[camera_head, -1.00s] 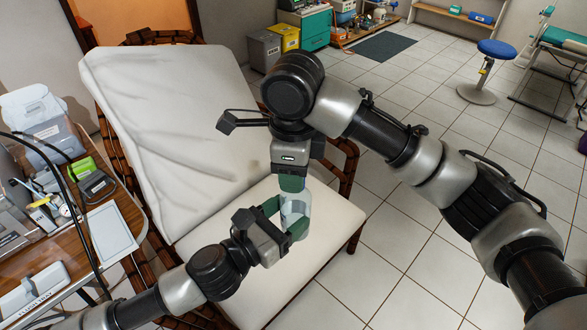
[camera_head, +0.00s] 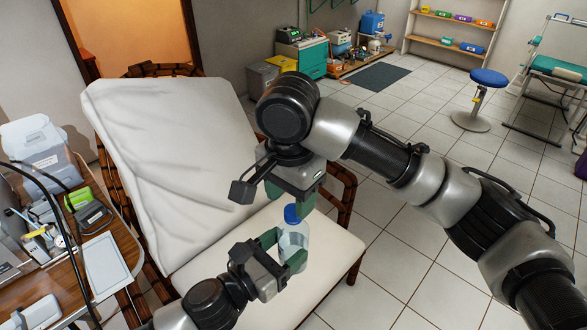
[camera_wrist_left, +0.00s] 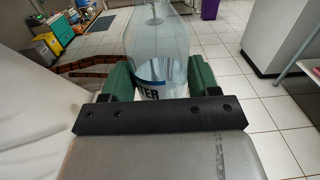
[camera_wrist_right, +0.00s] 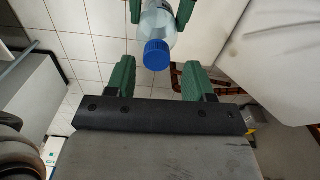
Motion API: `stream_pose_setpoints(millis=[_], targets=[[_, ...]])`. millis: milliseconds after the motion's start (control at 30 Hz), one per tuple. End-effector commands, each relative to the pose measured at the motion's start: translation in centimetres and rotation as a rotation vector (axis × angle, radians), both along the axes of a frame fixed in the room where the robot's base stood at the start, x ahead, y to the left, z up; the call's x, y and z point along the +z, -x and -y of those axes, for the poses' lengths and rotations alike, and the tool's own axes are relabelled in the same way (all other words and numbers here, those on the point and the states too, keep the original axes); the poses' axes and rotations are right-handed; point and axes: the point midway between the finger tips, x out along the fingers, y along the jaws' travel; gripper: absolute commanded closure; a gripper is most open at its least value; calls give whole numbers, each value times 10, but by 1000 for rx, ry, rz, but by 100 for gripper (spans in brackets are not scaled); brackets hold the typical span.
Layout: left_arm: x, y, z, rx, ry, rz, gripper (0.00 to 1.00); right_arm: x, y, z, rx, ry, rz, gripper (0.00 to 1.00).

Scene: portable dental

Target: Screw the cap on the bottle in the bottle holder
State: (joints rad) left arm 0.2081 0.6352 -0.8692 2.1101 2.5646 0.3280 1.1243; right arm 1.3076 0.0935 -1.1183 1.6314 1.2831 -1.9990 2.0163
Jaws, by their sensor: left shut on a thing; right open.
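A clear plastic bottle (camera_head: 293,242) is held upright above the seat of the white chair. A blue cap (camera_head: 291,214) sits on its mouth; whether it is screwed tight I cannot tell. My left gripper (camera_head: 284,250) is shut around the bottle's body; the left wrist view shows the bottle (camera_wrist_left: 157,45) between its green fingers (camera_wrist_left: 160,78). My right gripper (camera_head: 290,197) is open just above the cap. In the right wrist view the cap (camera_wrist_right: 157,54) lies just beyond the open fingers (camera_wrist_right: 156,75). I see no bottle holder.
The white padded chair (camera_head: 160,140) stands behind and below the grippers. A wooden table (camera_head: 120,285) with a tablet and boxes is at the left. A blue stool (camera_head: 488,78) and a shelf (camera_head: 455,27) are farther back.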

Motion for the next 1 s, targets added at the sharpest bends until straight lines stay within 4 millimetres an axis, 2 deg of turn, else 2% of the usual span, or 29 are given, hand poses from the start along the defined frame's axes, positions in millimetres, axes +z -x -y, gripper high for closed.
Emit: stream_pose_setpoints(millis=[1000], targets=[[1,0,0,0,1,2,100,43,6,0,2129,87,2,47]])
